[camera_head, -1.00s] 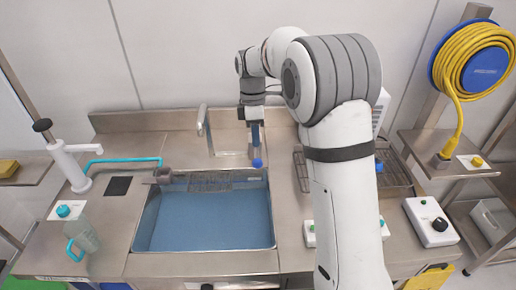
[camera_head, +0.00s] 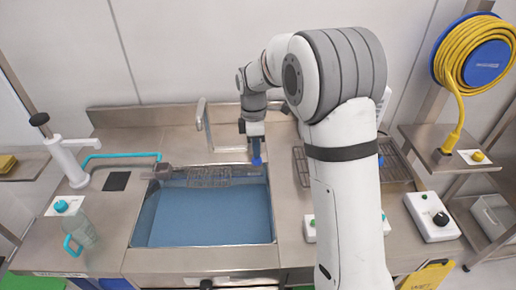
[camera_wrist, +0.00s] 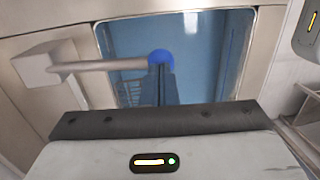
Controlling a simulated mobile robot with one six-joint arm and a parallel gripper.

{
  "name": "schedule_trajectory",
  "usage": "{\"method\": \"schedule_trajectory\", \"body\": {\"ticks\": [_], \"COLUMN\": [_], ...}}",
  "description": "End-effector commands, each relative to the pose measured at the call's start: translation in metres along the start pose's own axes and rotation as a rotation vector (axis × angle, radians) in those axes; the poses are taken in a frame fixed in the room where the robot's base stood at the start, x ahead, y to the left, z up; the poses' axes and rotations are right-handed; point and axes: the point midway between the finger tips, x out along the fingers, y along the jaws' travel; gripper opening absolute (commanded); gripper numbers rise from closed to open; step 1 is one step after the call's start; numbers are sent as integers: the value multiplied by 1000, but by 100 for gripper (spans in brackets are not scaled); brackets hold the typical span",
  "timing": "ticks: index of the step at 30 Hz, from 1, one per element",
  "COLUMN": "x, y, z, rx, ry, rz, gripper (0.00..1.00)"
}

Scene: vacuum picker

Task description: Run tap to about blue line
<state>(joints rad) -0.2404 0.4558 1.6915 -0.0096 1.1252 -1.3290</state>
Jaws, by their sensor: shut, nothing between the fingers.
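The silver tap (camera_head: 203,118) stands behind the sink, its upright to the left of my gripper. The sink (camera_head: 141,205) has a steel rim, and its inside looks plain blue; I cannot tell water from basin floor.
A wire rack (camera_head: 208,176) lies at the sink's back edge. A control box with a black knob (camera_head: 432,217) stands at the right.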

Motion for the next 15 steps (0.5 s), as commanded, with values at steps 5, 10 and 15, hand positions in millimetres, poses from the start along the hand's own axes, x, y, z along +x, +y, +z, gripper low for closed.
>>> {"method": "schedule_trajectory", "body": {"ticks": [5, 10, 15], "x": [24, 39, 55], "y": [-5, -8, -11], "z": [-1, -2, -3], "rx": [2, 5, 6], "ry": [-1, 0, 0], "rz": [86, 162, 195], "gripper": [0, 0, 0]}}
